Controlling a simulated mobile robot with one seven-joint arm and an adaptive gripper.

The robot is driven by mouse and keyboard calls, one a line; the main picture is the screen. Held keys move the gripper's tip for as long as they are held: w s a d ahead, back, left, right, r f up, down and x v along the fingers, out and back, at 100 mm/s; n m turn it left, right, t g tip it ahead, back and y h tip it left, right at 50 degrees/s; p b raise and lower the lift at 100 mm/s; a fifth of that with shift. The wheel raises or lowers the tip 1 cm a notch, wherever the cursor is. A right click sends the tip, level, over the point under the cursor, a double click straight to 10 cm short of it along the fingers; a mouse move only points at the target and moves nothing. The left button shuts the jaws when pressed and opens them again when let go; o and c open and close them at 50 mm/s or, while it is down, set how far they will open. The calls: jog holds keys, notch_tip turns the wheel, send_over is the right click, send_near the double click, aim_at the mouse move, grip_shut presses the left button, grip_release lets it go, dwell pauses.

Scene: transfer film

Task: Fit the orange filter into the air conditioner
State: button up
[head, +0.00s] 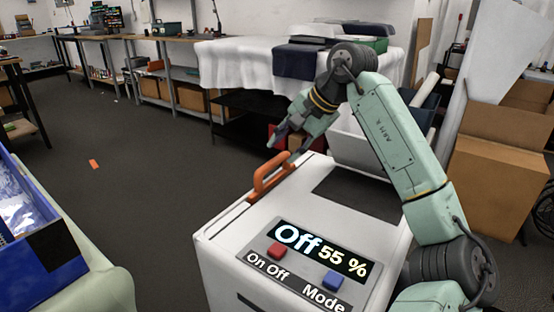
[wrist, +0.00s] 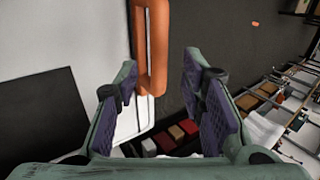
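The orange filter (head: 268,178) shows as a looped orange handle standing up at the left edge of the white air conditioner's top. The rest of it is hidden or cannot be made out. The white air conditioner (head: 222,241) has a display reading "Off 55 %". My gripper (head: 287,143) is open, just above and behind the handle's far end. In the wrist view, the orange handle (wrist: 150,50) reaches down into the gap between the spread purple-padded fingers of my gripper (wrist: 162,88). I see no finger pressing on it.
The air conditioner has a red button (head: 277,251) and a blue button (head: 334,281). A blue bin (head: 47,255) is at the near left. A cloth-covered table (head: 235,65) stands behind; cardboard boxes (head: 497,175) are at right. Dark floor left of the unit is mostly clear.

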jog(key=shift+v, duration=2.5)
